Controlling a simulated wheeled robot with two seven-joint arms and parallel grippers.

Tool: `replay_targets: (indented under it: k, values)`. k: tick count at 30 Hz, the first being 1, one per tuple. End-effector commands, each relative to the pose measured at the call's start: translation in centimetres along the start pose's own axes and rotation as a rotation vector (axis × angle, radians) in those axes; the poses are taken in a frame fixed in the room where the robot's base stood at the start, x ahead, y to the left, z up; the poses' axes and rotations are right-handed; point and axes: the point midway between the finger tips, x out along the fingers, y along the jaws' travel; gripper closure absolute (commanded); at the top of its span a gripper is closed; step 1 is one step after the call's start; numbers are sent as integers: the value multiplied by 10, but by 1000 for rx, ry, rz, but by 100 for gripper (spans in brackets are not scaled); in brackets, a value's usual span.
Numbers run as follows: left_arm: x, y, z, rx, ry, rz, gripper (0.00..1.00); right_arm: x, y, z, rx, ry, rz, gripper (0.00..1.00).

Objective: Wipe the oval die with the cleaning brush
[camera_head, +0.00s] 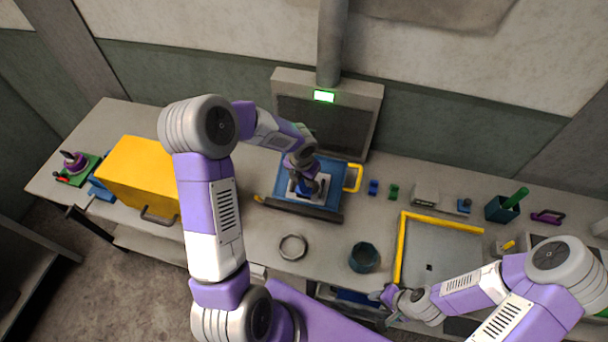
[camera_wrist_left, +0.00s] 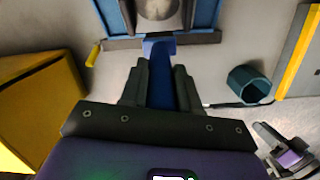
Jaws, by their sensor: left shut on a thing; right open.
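My left gripper (camera_head: 308,187) is over the blue press bed (camera_head: 284,199) at the middle of the bench. In the left wrist view it (camera_wrist_left: 160,72) is shut on a blue tool, which looks like the cleaning brush (camera_wrist_left: 158,48). The brush's head points toward the blue bed. A pale oval piece, apparently the oval die (camera_wrist_left: 158,8), lies in the bed just beyond the brush, partly cut off by the picture's top edge. I cannot tell whether the brush touches it. My right gripper (camera_head: 390,297) is open and empty by the bench's front edge.
A yellow box (camera_head: 148,172) stands left of the bed. A metal ring (camera_head: 293,247) and a teal cup (camera_head: 364,258) stand in front. A yellow-edged tray (camera_head: 440,244) lies right. A lit machine panel (camera_head: 324,96) rises behind the bed.

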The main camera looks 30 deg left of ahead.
Motion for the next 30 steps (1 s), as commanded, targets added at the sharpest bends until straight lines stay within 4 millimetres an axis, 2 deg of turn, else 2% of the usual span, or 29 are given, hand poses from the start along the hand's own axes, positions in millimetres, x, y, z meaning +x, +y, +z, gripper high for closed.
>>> replay_targets:
  k: [5,17,27,30]
  values:
    - [-13,-1,-4,-1,-1,0,100,-6,-2,0,0,0,0,60]
    - [-15,-1,-5,-1,-1,0,100,-5,-2,0,0,0,0,60]
    - [-40,-3,-14,-1,-2,1,100,-5,-2,0,0,0,0,60]
    - [-42,-4,-15,-2,0,0,100,-5,-2,0,0,0,0,60]
